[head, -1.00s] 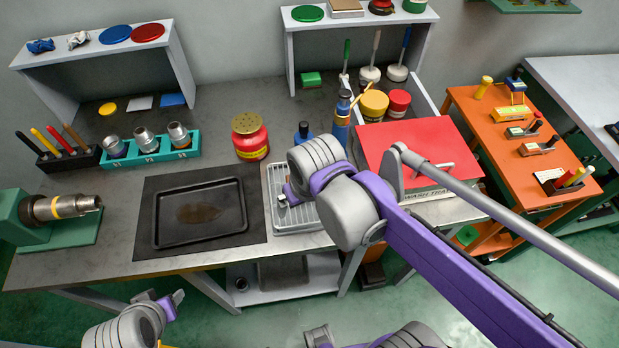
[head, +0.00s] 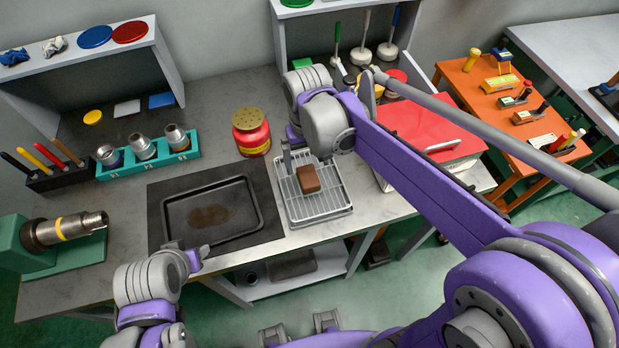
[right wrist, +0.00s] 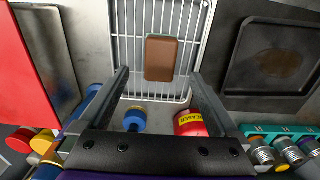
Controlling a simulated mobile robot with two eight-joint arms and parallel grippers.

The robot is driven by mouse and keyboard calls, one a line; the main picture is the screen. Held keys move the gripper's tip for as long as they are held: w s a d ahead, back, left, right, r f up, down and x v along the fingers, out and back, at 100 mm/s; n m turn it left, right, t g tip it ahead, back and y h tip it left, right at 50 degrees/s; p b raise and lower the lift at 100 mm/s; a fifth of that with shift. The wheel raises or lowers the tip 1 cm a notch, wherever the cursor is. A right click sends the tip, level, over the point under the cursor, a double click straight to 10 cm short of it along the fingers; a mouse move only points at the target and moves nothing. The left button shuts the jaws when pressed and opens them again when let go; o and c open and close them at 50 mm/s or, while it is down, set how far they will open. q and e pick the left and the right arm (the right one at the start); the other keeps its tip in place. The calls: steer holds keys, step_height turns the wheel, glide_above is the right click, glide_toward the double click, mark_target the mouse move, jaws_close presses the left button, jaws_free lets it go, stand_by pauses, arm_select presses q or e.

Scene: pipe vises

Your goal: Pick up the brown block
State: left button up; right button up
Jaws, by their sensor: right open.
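The brown block (head: 309,180) lies on the white wire rack (head: 331,209) in the middle of the bench in the head view. In the right wrist view the block (right wrist: 161,58) shows upright between and just beyond my two fingertips. My right gripper (head: 293,157) is open and empty, above the rack at the block's far left side, apart from it as far as I can tell. It also shows in the right wrist view (right wrist: 159,76). My left gripper (head: 197,257) hangs near the bench's front edge at the lower left; whether its jaws are open is unclear.
A black tray (head: 262,222) on a dark mat lies left of the rack. A red tin (head: 251,140) stands behind it, and a red box (head: 425,128) sits to the right. A teal socket holder (head: 128,166) and a pipe vise (head: 60,240) are on the left.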

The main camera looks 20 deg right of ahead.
mark_target(308, 176)
steer(key=shift+s+f, duration=0.15)
steer(key=shift+f, duration=3.05)
jaws_close()
step_height(308, 176, up, 10)
steer(key=shift+r+p, duration=0.1)
steer(key=shift+p, duration=0.2)
